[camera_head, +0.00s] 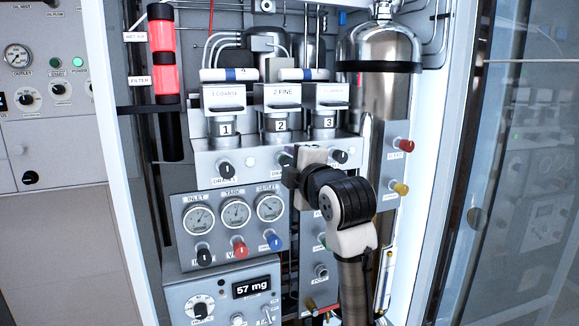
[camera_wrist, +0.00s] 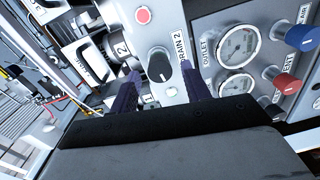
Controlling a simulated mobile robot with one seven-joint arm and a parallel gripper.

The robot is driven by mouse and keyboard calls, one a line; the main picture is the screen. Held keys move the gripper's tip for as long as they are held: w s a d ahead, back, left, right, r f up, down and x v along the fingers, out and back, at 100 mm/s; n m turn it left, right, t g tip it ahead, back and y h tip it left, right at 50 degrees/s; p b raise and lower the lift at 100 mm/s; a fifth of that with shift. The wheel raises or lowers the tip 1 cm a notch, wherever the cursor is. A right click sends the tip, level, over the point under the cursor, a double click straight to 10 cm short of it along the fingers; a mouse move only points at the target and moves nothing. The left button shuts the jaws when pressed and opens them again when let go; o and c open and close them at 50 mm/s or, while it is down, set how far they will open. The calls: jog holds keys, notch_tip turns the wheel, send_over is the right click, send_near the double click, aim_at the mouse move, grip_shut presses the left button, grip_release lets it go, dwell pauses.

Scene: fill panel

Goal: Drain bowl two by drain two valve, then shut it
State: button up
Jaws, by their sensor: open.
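The drain 2 valve is a black knob with a white pointer mark (camera_wrist: 158,66), beside its DRAIN 2 label in the wrist view. In the head view it is mostly hidden behind my gripper (camera_head: 298,170). In the wrist view my gripper (camera_wrist: 160,82) is open, with one dark finger on each side of the knob. I cannot tell whether the fingers touch it. Bowl two (camera_head: 280,126), labelled 2 under the 2 FINE cap, stands above the knob; its band also shows in the wrist view (camera_wrist: 121,52). Its contents do not show.
A red round lamp or button (camera_wrist: 143,15) sits close to the knob. Bowl one (camera_head: 226,127) and bowl three (camera_head: 327,124) flank bowl two. The drain 1 knob (camera_head: 225,170) is left, another black knob (camera_head: 340,156) right. Gauges (camera_head: 235,213) and a 57 mg display (camera_head: 251,288) are below.

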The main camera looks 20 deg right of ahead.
jog(key=s+b, duration=0.2)
jog(key=s, duration=1)
jog(key=shift+s+d+r, duration=0.2)
jog(key=shift+s+r, duration=0.1)
